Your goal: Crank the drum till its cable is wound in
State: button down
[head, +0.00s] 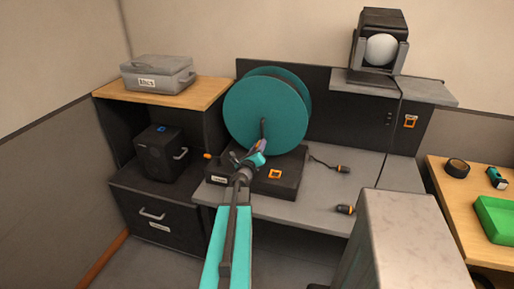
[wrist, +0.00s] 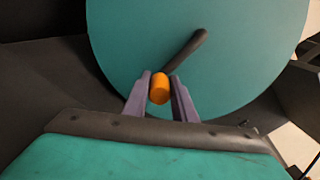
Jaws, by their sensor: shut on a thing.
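The teal drum (head: 265,112) stands upright on a dark base (head: 284,184) on the grey bench. Its dark crank arm (wrist: 185,55) slants across the drum's face in the wrist view, ending at an orange crank handle (wrist: 160,90). My gripper (head: 260,148) is at the lower front of the drum, its purple-grey fingers (wrist: 160,86) shut on the handle, one on each side. A short dark cable (head: 325,163) with an orange-banded plug (head: 343,169) lies right of the base. Whether it joins the drum is not clear.
A second plug (head: 345,209) lies at the bench's front edge. A black box (head: 160,152) stands in the left cabinet beneath a grey case (head: 157,73). A grey block (head: 405,240) stands at the front right. A lamp (head: 380,48) stands behind.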

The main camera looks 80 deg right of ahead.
dwell(0.3)
jog(key=c, duration=1.5)
grip_release()
jog(key=shift+s, duration=0.1)
jog(key=shift+o, duration=0.2)
jog(key=shift+a, duration=0.15)
